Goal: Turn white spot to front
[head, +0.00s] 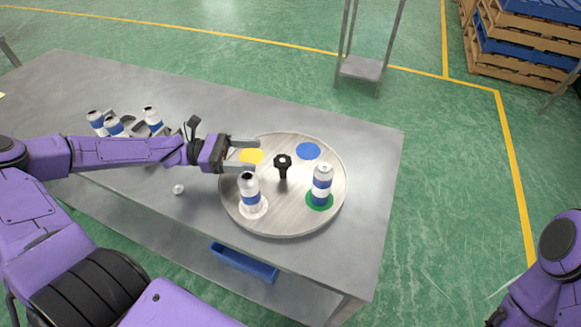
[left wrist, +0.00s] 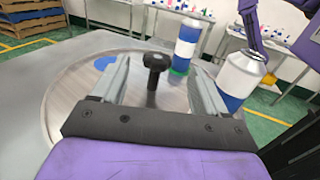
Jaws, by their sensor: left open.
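A round turntable (head: 285,222) lies on the grey table. It bears a yellow spot (head: 251,156), a blue spot (head: 308,151), a green spot (head: 331,202) and a white spot (head: 263,209). A can with a dark top (head: 249,190) stands on the white spot, at the front left. Another can (head: 322,183) stands on the green spot, at the front right. A black knob (head: 282,162) rises from the centre. My left gripper (head: 256,155) is open and empty above the yellow spot, pointing toward the knob. In the left wrist view the knob (left wrist: 155,68) shows between the fingers.
Several cans (head: 115,126) stand or lie in a group at the table's back left. A small white piece (head: 178,189) lies in front of my left arm. A blue bin (head: 244,262) sits on the lower shelf. My right arm is off the table at the right.

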